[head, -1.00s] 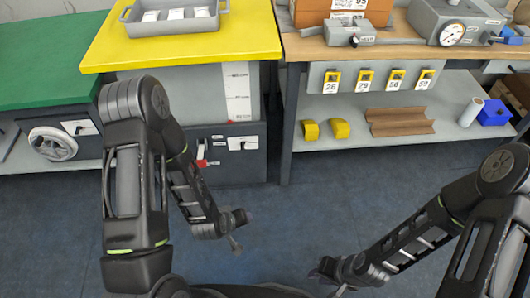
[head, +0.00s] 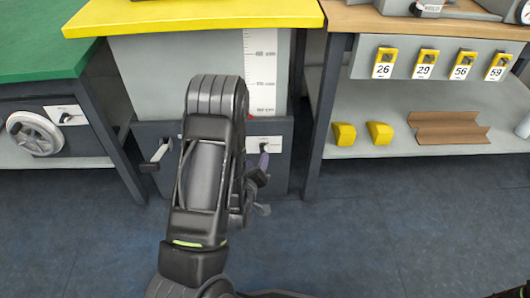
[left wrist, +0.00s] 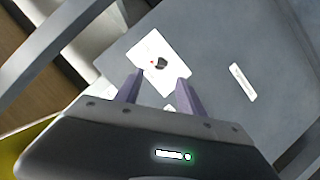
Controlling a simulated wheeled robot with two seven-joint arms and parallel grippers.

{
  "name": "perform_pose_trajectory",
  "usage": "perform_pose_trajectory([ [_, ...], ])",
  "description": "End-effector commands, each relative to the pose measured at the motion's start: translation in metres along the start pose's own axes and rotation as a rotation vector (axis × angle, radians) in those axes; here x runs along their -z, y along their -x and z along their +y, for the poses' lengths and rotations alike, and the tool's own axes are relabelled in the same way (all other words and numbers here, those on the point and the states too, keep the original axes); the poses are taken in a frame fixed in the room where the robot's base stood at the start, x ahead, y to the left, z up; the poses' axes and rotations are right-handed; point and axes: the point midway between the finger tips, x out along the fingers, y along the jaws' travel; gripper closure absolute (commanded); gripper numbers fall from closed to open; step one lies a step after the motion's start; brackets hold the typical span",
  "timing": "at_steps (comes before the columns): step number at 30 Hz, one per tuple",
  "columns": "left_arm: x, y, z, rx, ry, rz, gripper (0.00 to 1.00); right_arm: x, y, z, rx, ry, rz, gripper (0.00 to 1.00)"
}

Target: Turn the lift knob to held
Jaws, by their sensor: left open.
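The knob (left wrist: 161,63) is a small dark piece on a white plate, with a tiny red mark beside it, in the left wrist view. In the head view its white plate (head: 275,143) is on the dark lower panel of the yellow-topped lift table, and the knob is partly covered by my gripper. My left gripper (head: 262,168) is at this panel, partly hidden by my forearm. In the left wrist view its two purple fingers (left wrist: 158,80) are apart with nothing between them, pointing at the plate. I cannot tell whether they touch the knob. My right gripper is out of view.
A crank handle (head: 157,154) sticks out left of the plate. A handwheel (head: 36,133) and another labelled knob plate (head: 66,115) are on the green-topped bench. A wooden-topped bench (head: 400,20) with yellow number tags stands right. The floor (head: 370,220) in front is clear.

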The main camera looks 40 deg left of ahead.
Motion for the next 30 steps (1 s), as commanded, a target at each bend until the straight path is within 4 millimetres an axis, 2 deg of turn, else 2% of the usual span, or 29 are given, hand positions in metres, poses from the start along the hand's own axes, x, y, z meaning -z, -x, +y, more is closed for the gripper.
perform_pose_trajectory([
  [7,-0.002,-0.014,-0.001,-0.001,-0.001,0.0,0.54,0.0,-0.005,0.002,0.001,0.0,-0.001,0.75],
  [19,-0.003,-0.071,-0.001,-0.001,-0.002,-0.001,0.54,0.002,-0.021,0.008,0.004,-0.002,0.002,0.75],
  [23,-0.001,-0.078,0.0,0.0,-0.001,-0.001,0.54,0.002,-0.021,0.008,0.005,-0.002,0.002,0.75],
  [30,-0.001,-0.078,0.0,0.0,-0.001,-0.002,0.54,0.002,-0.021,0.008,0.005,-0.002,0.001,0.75],
])
